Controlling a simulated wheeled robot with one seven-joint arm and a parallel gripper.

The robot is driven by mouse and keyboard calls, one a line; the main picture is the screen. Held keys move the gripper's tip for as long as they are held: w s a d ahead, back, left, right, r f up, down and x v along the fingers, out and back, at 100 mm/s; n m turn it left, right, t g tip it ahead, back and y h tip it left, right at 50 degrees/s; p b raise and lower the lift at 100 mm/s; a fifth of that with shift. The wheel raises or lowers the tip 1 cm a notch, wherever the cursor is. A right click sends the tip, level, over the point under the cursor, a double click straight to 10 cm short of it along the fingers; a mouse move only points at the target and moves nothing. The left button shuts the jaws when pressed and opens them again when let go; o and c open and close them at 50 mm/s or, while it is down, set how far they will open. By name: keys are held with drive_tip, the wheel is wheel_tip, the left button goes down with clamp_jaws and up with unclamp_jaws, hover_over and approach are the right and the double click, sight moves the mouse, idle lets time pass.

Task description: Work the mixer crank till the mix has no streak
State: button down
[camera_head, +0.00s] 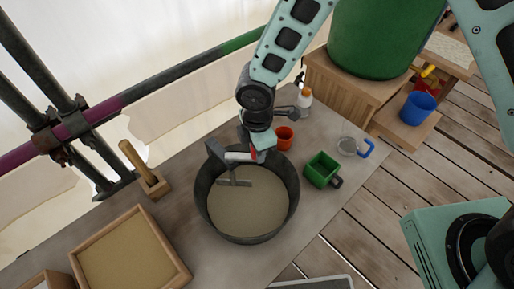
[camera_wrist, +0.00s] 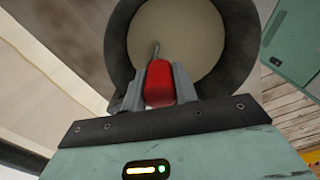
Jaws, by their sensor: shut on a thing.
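The mixer is a dark round tub (camera_head: 206,222) on the grey table, with a metal paddle (camera_head: 236,183) in it. The mix (camera_head: 250,208) is an even beige in the head view, and I see no clear streak; the wrist view (camera_wrist: 180,35) also shows plain beige. My gripper (camera_wrist: 159,88) is shut on the red crank handle (camera_wrist: 159,86) at the tub's far rim. In the head view the handle (camera_head: 254,154) shows only in part beneath my gripper (camera_head: 256,150).
An orange cup (camera_head: 284,137), a green box-shaped cup (camera_head: 322,170) and a clear blue-handled cup (camera_head: 354,147) stand right of the tub. A white bottle (camera_head: 305,97) is behind. A wooden-handled tool (camera_head: 134,156) in a block and a sand tray (camera_head: 128,256) lie left. Scaffold poles (camera_head: 110,107) run behind.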

drive_tip(key=c, duration=1.1)
unclamp_jaws()
drive_tip(key=shift+r, duration=0.15)
wheel_tip(320, 180, up, 17)
drive_tip(key=shift+r+b, duration=0.1)
drive_tip(key=shift+b, duration=0.95)
